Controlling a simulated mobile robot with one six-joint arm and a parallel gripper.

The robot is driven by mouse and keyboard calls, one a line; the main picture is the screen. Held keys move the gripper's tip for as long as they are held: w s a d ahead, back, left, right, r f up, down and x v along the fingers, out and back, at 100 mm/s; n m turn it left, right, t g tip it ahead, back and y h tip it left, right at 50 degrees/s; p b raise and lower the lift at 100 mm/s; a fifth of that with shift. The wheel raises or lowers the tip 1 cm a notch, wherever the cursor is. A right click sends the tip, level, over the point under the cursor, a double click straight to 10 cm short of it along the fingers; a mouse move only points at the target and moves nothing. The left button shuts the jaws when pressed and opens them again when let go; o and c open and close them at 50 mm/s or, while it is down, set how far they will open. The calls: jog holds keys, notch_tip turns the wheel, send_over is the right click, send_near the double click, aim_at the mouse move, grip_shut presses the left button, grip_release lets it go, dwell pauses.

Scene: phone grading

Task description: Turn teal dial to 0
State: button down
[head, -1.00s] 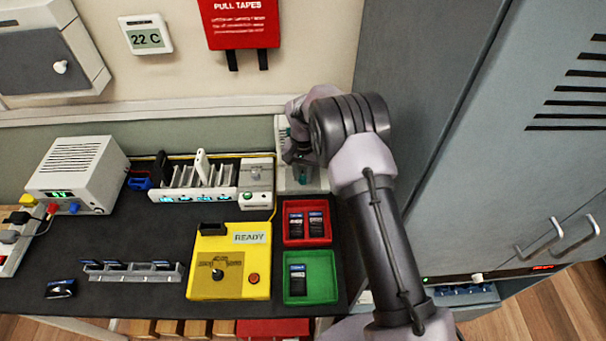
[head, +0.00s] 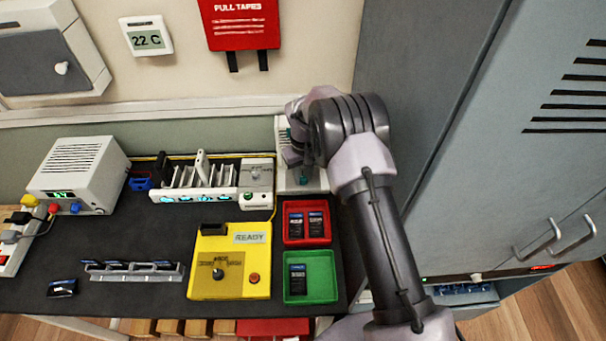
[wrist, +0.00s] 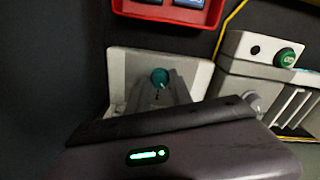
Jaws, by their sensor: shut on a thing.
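The teal dial (wrist: 160,77) shows as a small round knob on a pale grey unit (wrist: 126,66) in the wrist view. In the head view that unit (head: 283,183) stands behind the red tray, largely covered by my arm. My gripper (wrist: 161,87) reaches over the unit, and its fingertips are shut on the teal dial. In the head view my gripper (head: 301,170) is partly hidden behind my own wrist. The dial's marks and pointer are hidden or too small to read.
A red tray (head: 307,242) and a green tray (head: 331,288) hold phones in front of the unit. A yellow READY tester (head: 207,262) and a white rack (head: 187,194) stand to the left. A tall grey cabinet (head: 440,80) closes off the right.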

aim_at(303, 178)
jog(key=shift+n, duration=0.3)
jog(key=c, duration=1.1)
grip_release()
jog(key=shift+c, duration=0.2)
notch_tip(303, 178, up, 17)
jog(key=p, duration=0.4)
jog(key=shift+r, duration=0.2)
